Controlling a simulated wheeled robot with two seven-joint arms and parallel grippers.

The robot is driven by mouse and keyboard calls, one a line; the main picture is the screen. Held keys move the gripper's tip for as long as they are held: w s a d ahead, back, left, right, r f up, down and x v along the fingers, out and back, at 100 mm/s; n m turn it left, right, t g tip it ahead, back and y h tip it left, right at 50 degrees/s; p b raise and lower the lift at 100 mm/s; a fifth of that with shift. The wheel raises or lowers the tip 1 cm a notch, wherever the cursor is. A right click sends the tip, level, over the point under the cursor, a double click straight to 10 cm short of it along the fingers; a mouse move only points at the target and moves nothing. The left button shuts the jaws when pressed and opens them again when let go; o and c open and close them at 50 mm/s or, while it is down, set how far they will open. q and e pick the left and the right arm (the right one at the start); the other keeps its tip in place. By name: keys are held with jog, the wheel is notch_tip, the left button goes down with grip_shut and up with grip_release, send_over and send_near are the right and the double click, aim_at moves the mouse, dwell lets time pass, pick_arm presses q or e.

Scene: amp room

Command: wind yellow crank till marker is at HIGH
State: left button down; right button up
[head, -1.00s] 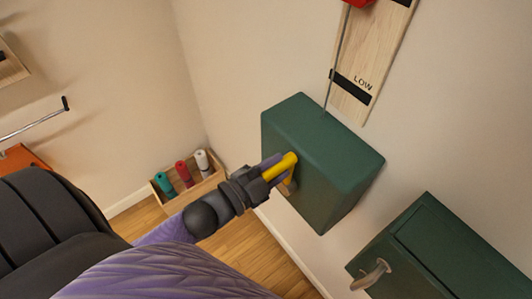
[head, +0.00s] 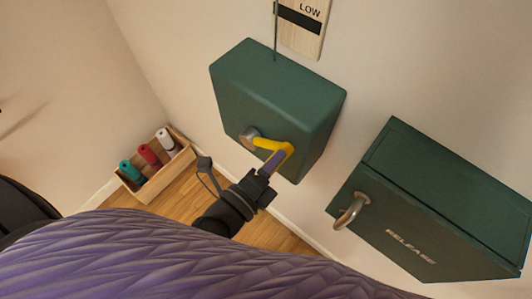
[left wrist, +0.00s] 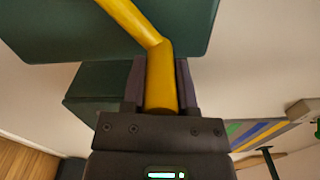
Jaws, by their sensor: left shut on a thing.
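The yellow crank (head: 272,149) sticks out from the front of a green box (head: 272,95) on the wall. My left gripper (head: 272,168) is shut on the crank's handle; the left wrist view shows the yellow handle (left wrist: 160,80) between its two fingers. Above the box, a thin rod runs up a wooden scale board (head: 303,38), where a dark band is labelled LOW (head: 310,10). The red marker and any HIGH label are outside the head view. My right gripper is not in view.
A second green box (head: 440,200) marked RELEASE, with a metal handle (head: 350,210), is on the wall to the right. A wooden crate (head: 150,188) with teal, red and white rolls stands on the floor at left.

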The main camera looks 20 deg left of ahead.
pick_arm(q)
jog(key=shift+s+d+f+m+b, duration=0.1)
jog(key=shift+d+f+m+b, duration=0.15)
jog(key=shift+f+m+b, duration=0.25)
jog(key=shift+s+d+f+m+b, duration=0.1)
jog(key=shift+d+f+m+b, duration=0.15)
jog(key=shift+f+m, duration=0.3)
jog(key=shift+c, duration=1.9)
grip_release()
jog(key=b+v, duration=0.2)
jog(key=v, duration=0.8)
